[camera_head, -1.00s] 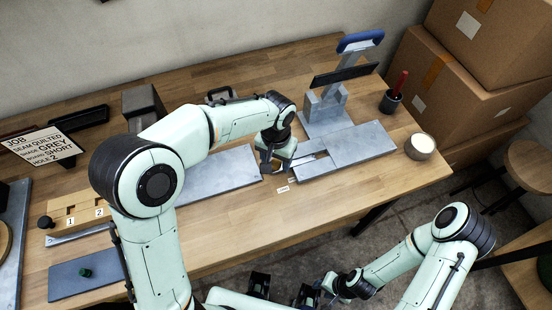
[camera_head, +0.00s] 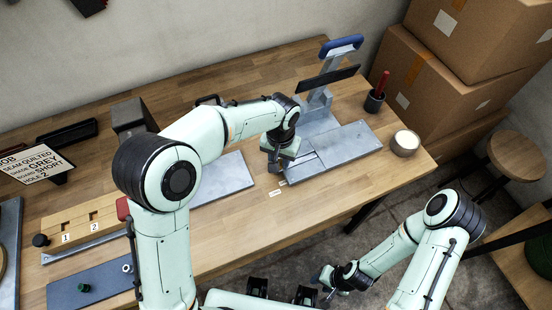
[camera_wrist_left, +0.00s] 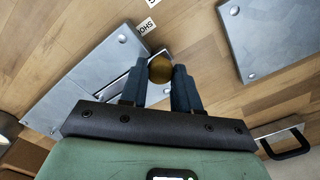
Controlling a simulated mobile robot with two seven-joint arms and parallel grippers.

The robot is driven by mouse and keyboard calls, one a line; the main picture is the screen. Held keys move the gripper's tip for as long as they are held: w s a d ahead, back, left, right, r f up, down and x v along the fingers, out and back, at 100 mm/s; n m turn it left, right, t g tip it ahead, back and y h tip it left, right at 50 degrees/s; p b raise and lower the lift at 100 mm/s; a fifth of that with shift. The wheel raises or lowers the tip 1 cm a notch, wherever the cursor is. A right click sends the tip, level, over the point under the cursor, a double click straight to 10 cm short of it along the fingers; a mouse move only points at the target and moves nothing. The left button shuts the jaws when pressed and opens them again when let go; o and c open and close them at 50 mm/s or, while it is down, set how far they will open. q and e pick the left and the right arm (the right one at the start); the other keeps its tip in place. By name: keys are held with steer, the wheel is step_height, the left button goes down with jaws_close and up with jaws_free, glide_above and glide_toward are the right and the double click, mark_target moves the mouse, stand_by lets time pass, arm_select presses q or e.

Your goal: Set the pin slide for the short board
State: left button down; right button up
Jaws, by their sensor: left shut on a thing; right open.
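My left gripper (camera_head: 281,168) is over the front left end of a grey metal plate with a slot (camera_head: 345,148), at the foot of the press. In the left wrist view, my left gripper (camera_wrist_left: 160,75) is shut on a round brass-coloured knob (camera_wrist_left: 160,68). The knob's lower part is hidden, and in the head view the arm hides it. A small white label, partly reading "SHO" (camera_wrist_left: 148,3), lies on the bench beside the fingers. The job card (camera_head: 37,164) reads grey, board short, hole 2. My right gripper (camera_head: 328,285) is open and empty, off the bench's front edge.
The press with a blue handle (camera_head: 341,46) stands behind the plate. Another grey plate (camera_head: 225,178) lies left. Bare wood is in front.

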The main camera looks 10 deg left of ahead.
arm_select(q)
steer(key=c, duration=0.8)
jaws_free()
steer(key=shift+w+d, duration=0.15)
steer(key=shift+d, duration=0.15)
arm_select(e)
steer(key=shift+d, duration=0.1)
arm_select(q)
steer(key=shift+a+r, duration=0.1)
steer(key=shift+r, duration=0.25)
step_height(320, 180, up, 13)
steer(key=p, duration=0.1)
steer(key=shift+p, duration=0.3)
arm_select(e)
steer(key=shift+w+r, duration=0.75)
steer(key=shift+r, duration=0.25)
arm_select(q)
steer(key=shift+f, duration=0.1)
